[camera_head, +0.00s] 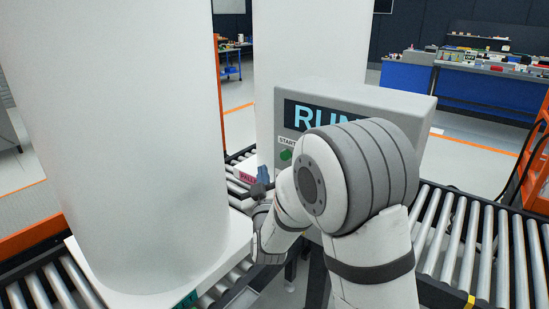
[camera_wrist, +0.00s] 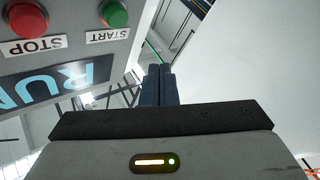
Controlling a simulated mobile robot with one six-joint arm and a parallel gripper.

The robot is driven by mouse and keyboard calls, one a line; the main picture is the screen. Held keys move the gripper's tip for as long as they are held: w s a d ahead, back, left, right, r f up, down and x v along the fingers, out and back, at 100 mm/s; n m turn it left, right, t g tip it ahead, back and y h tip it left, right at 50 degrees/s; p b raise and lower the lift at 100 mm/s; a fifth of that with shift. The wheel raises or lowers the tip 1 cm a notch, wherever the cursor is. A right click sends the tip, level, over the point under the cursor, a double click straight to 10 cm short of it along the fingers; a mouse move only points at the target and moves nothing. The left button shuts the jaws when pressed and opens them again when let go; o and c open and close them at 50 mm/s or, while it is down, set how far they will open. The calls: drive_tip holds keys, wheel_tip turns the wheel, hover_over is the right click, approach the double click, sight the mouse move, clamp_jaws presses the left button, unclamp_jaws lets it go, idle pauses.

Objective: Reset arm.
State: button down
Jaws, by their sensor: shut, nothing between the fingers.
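My arm reaches forward in the head view, in front of a grey control box (camera_head: 390,97) whose display reads RUN. My gripper (camera_head: 263,174) is at the left side of the box, close to the green START button (camera_head: 286,155). In the wrist view my gripper's fingers (camera_wrist: 158,84) are together with nothing between them. The green START button (camera_wrist: 114,14) and the red STOP button (camera_wrist: 27,20) show at the upper left there, to the left of the fingers and apart from them. The STOP button is hidden behind my arm in the head view.
A large white tank (camera_head: 120,120) stands close on the left, on a white base over a roller conveyor (camera_head: 480,245). Another white column (camera_head: 310,45) rises behind the box. Orange rails flank the sides. Blue workbenches (camera_head: 480,95) stand far back right.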

drive_tip(key=s+d+f+m+g, duration=0.1)
drive_tip(key=s+d+m+g, duration=0.1)
drive_tip(key=s+d+g, duration=0.4)
drive_tip(key=s+d+f+m+g+h+p, duration=0.1)
drive_tip(key=s+d+g, duration=0.5)
drive_tip(key=s, duration=0.9)
drive_tip(key=s+d+f+m+g+p, duration=0.1)
drive_tip(key=s+d+g, duration=0.4)
drive_tip(key=s, duration=0.6)
drive_tip(key=f+m+g, duration=0.1)
drive_tip(key=m, duration=0.1)
drive_tip(key=shift+d+f+m+g+h, duration=0.2)
drive_tip(key=shift+d+m+g+h, duration=0.1)
drive_tip(key=shift+d+g+h, duration=0.1)
